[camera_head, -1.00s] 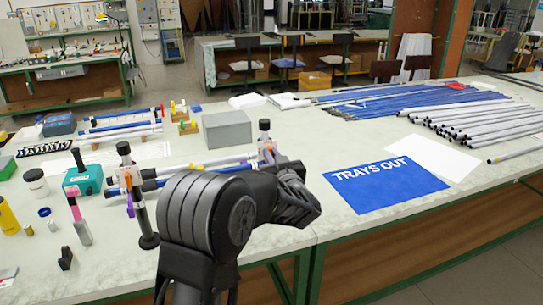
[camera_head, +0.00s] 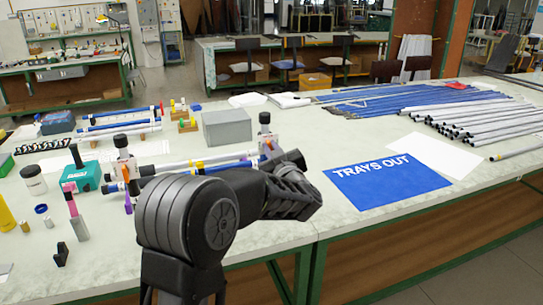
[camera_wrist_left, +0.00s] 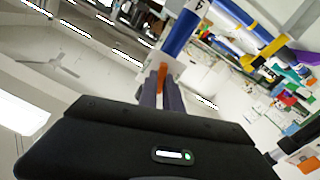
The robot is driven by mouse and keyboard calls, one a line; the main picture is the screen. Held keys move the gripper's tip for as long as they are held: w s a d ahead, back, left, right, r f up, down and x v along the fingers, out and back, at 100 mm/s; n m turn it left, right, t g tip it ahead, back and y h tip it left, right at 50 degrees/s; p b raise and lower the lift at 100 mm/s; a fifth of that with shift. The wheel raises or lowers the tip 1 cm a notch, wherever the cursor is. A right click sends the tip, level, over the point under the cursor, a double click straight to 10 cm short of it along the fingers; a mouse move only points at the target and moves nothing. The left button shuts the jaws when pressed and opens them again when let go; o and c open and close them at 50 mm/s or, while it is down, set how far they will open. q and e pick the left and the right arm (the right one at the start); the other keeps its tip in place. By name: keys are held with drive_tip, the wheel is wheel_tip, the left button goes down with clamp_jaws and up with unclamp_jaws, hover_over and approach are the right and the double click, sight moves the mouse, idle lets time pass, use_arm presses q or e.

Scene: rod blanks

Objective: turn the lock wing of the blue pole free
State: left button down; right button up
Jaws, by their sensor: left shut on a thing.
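The blue pole (camera_head: 238,166) lies across two stands on the bench, beside a white pole (camera_head: 180,166). In the wrist view the blue pole (camera_wrist_left: 183,32) runs up from a white block. The jaws of my left gripper (camera_wrist_left: 162,88) are shut on a small orange piece (camera_wrist_left: 162,78), which seems to be the lock wing, just at the white block. In the head view my own arm hides the jaws and the wing. My right gripper is not in view.
The stands (camera_head: 122,160) carry tall black knobs. A grey box (camera_head: 227,127) stands behind the poles. A teal box (camera_head: 80,176) and small bottles are on the left. The blue "TRAYS OUT" mat (camera_head: 388,181) lies clear on the right, with many loose rods (camera_head: 470,118) behind it.

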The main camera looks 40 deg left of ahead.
use_arm(q)
drive_tip(key=shift+s+a+f+n+b, duration=0.1)
drive_tip(key=shift+f+n+b, duration=0.05)
drive_tip(key=shift+n+b, duration=3.45)
drive_tip(key=shift+f+n+b, duration=0.15)
drive_tip(key=shift+n+b, duration=3.3)
drive_tip(key=shift+n, duration=0.25)
drive_tip(key=c, duration=1.5)
unclamp_jaws()
drive_tip(key=shift+r, duration=0.1)
drive_tip(key=v, duration=0.8)
